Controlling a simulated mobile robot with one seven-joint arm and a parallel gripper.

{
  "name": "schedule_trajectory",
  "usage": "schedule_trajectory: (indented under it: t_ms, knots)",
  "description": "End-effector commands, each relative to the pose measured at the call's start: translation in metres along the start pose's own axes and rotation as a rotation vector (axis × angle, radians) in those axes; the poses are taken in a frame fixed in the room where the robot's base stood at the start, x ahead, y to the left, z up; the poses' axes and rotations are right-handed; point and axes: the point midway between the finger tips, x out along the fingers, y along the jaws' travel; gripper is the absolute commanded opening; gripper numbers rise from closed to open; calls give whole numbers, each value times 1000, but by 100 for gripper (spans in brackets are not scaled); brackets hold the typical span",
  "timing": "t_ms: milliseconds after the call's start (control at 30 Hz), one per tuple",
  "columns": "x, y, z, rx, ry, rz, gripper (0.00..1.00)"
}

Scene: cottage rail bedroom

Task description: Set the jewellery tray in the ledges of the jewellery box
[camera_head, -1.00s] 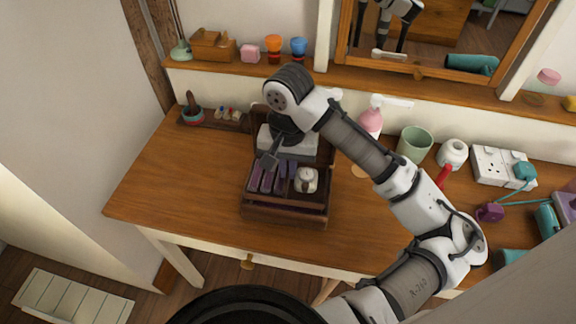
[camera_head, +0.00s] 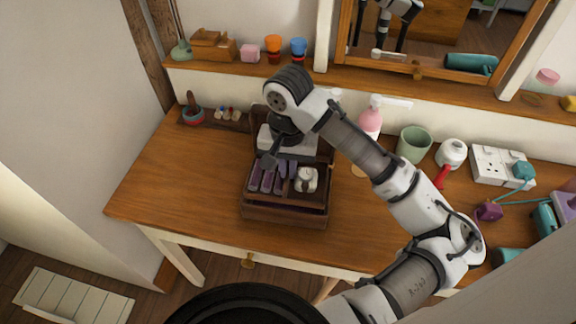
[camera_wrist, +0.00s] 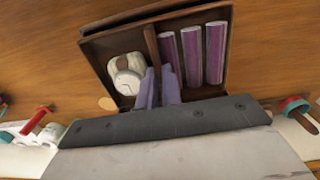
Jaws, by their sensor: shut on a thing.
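The dark wooden jewellery tray (camera_wrist: 229,50) holds a watch on a pale cushion (camera_wrist: 127,72) on one side and purple rolls (camera_wrist: 192,57) on the other, with a thin divider (camera_wrist: 152,48) between. My gripper (camera_wrist: 158,85) is shut on the tray at this divider. In the head view my gripper (camera_head: 271,160) reaches down from behind the tray. The dark jewellery box (camera_head: 284,216) stands on the table beneath the tray, its lid raised behind. The tray looks nearly level at the box opening. The ledges are hidden, so I cannot tell whether it rests on them.
The wooden table (camera_head: 165,180) is clear left of the box.

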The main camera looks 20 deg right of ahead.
Motion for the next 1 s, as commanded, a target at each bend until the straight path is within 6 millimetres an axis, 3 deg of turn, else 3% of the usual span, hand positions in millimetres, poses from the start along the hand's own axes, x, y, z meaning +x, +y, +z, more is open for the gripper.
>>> schedule_trajectory:
  t_ms: [1000]
  knots:
    - [21,0,0,0,0,0,0]
